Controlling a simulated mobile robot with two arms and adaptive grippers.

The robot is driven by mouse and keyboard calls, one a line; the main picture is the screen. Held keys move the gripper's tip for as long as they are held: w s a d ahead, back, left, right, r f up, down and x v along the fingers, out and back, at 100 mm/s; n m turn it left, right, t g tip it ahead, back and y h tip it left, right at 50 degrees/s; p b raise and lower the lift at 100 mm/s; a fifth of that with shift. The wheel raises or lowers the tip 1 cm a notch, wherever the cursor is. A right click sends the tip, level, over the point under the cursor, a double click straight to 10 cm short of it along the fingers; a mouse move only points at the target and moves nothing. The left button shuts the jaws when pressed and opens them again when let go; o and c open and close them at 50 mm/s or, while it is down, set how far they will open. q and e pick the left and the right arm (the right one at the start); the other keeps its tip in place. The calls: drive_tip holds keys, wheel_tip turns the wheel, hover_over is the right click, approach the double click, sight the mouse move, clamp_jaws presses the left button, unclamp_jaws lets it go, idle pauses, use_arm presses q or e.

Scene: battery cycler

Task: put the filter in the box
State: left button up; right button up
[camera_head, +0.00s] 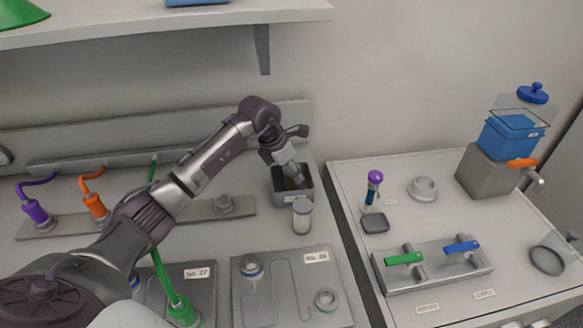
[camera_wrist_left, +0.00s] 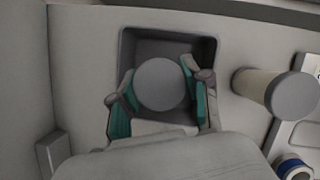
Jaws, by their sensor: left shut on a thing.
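The box (camera_head: 303,193) is a small grey open bin against the back of the left bench. In the wrist view the box (camera_wrist_left: 208,48) lies below the fingers. My left gripper (camera_head: 292,177) points down into its opening. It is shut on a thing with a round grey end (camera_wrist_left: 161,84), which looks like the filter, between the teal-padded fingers. The held thing is over or inside the box; how deep it sits is unclear. In the head view it is mostly hidden by the gripper. My right gripper is not in view.
A pale cylinder with a grey cap (camera_head: 302,216) stands just in front of the box; it also shows in the wrist view (camera_wrist_left: 277,92). Labelled plates (camera_head: 290,290) lie nearer. A second bench (camera_head: 450,225) to the right holds valves and a blue container (camera_head: 508,138).

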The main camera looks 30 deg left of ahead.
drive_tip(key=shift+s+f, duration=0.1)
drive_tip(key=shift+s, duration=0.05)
use_arm(q)
drive_tip(key=o, duration=0.8)
drive_tip(key=shift+f, duration=0.1)
drive_tip(key=shift+c, duration=0.2)
drive_tip(key=o, duration=0.4)
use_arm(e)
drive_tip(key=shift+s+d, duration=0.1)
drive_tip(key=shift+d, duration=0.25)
use_arm(q)
drive_tip(key=shift+r, duration=0.25)
drive_tip(key=b+v, duration=0.2)
drive_tip(key=v, duration=0.9)
drive_tip(key=shift+s+r, duration=0.15)
drive_tip(key=shift+r, duration=0.25)
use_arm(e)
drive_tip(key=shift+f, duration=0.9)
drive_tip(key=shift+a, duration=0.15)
use_arm(q)
drive_tip(key=shift+f, duration=0.1)
